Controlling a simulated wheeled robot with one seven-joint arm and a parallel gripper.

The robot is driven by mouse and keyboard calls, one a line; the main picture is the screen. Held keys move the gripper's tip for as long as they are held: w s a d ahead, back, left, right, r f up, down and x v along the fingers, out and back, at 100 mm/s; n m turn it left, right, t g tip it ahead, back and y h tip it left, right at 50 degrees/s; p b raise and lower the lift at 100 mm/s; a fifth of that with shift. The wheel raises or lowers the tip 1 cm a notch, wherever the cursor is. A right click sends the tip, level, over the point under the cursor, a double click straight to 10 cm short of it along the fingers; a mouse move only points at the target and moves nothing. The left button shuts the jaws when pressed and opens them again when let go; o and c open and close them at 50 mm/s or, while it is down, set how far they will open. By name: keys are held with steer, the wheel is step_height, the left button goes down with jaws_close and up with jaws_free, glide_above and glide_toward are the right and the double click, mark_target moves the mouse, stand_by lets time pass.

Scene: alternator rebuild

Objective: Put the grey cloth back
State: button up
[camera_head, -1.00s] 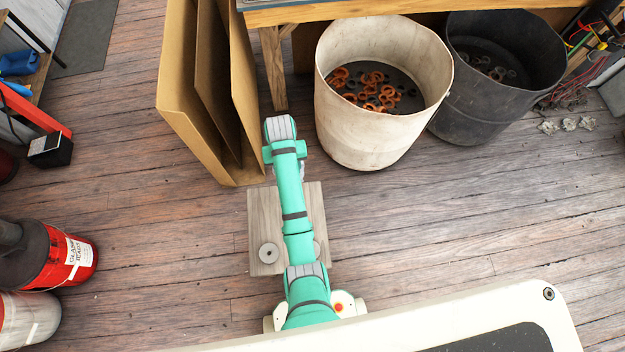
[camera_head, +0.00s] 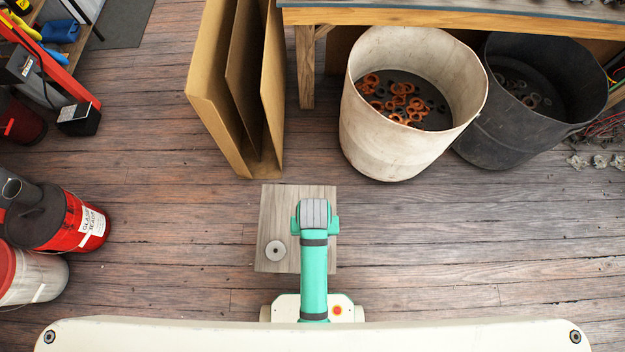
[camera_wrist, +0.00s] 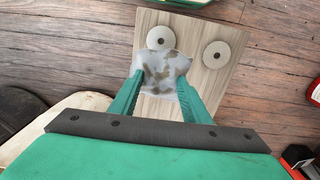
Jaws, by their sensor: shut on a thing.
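In the wrist view, a grey-white cloth (camera_wrist: 165,70) with dark stains is bunched between the two green fingers of my gripper (camera_wrist: 161,85). The gripper is shut on it. Behind the cloth is a pale wooden board (camera_wrist: 185,24) with two round grey discs on it, one beside the cloth (camera_wrist: 160,38) and one to the right (camera_wrist: 216,54). The board also shows on the floor in the head view (camera_head: 280,200), partly covered by my arm. The gripper and cloth are hidden there. I cannot tell how far the cloth is above the board.
Cardboard sheets (camera_head: 215,100) stand beyond the board, left of a workbench (camera_head: 420,15). A white bin (camera_head: 400,145) with orange rings and a black bin (camera_head: 510,145) stand at the right. Red containers (camera_head: 80,225) stand at the left. Floor beside the board is clear.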

steer(key=w+f, duration=0.1)
steer(key=w, duration=0.2)
steer(key=w+f, duration=0.1)
steer(key=w, duration=0.2)
steer(key=w+f, duration=0.1)
steer(key=w, duration=0.1)
steer(key=shift+w+a+f, duration=0.35)
steer(key=shift+w+f, duration=0.05)
steer(key=w+f, duration=0.4)
steer(key=f, duration=0.1)
steer(key=shift+w+a+f, duration=0.1)
steer(key=shift+w+a, duration=0.05)
steer(key=shift+w+f, duration=0.15)
steer(key=shift+f, duration=0.85)
steer(key=shift+w+f, duration=0.15)
steer(key=shift+f, duration=0.8)
steer(key=o, duration=1.1)
